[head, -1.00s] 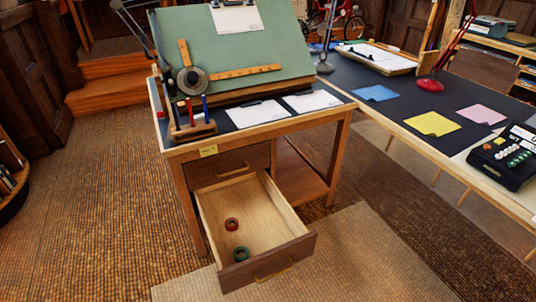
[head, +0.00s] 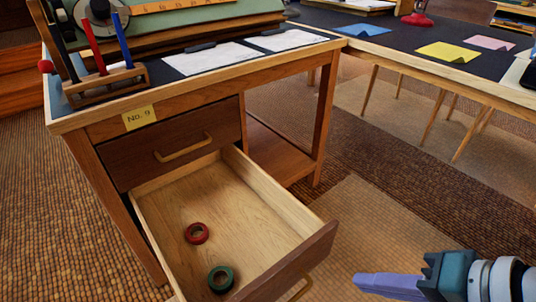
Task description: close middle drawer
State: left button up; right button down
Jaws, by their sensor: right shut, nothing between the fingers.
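A wooden drawer (head: 285,265) stands pulled far out of the drafting desk, below a shut upper drawer (head: 170,150) with a brass-coloured handle. Whether another drawer lies below it is hidden. The open drawer holds a red ring-shaped roll (head: 197,233) and a green one (head: 221,279). Its own handle (head: 301,290) shows partly at the bottom edge. My right gripper (head: 362,283) is at the lower right, shut and empty, its fingers pointing left toward the drawer front, apart from it. My left gripper is not in view.
The desk top holds a pen rack (head: 103,85) and white sheets (head: 210,57). A dark table (head: 400,45) with coloured papers stands at the right. An open lower shelf (head: 280,155) lies right of the drawers. The rug (head: 365,225) before the desk is clear.

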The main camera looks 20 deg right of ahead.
jog(key=w+d+f+m+t+b, duration=0.15)
jog(key=d+f+m+b, duration=0.25)
jog(key=f, duration=0.4)
jog(key=b, duration=0.7)
send_near(307, 251)
jog(key=shift+h, duration=0.4)
jog(key=x, duration=0.6)
jog(key=shift+s+a+r, duration=0.1)
jog(key=shift+a, duration=0.2)
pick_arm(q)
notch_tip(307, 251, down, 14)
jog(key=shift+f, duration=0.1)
